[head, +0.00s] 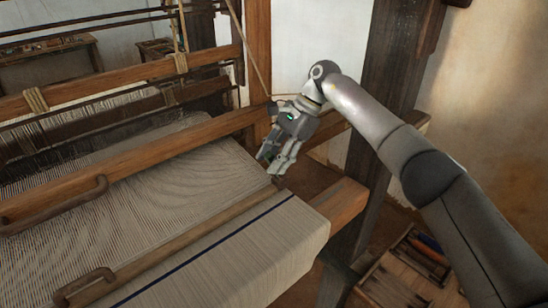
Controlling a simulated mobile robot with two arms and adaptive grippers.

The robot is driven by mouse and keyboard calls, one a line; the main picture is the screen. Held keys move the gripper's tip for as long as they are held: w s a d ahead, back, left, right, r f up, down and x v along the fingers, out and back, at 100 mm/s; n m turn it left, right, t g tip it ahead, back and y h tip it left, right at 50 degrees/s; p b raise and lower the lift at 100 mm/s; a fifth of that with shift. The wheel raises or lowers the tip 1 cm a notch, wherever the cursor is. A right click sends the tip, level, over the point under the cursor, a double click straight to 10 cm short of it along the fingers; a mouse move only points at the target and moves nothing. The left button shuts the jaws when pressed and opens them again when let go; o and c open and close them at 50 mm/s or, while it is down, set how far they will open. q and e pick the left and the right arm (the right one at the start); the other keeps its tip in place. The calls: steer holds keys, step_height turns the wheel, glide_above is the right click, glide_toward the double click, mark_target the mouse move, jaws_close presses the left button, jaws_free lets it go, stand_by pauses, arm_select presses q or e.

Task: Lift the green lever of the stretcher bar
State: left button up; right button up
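A thin wooden bar (190,236), which looks like the stretcher bar, lies across the cloth beside a dark blue stripe. I cannot make out a green lever on it; its far right end is close to my gripper and partly hidden there. My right gripper (272,165) points down just above that far end, at the cloth's right edge. Its two fingers look slightly apart, with nothing seen between them. A small green spot on the gripper's body is part of the gripper. My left gripper is out of view.
The wooden beater beam (130,168) crosses the warp behind the bar, with a curved handle (55,206) on it. The cloth beam end (342,203) and a dark post (385,90) stand right. A tool box (405,275) sits lower right.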

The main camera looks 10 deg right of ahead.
steer(key=v, duration=1.2)
steer(key=shift+c, duration=0.3)
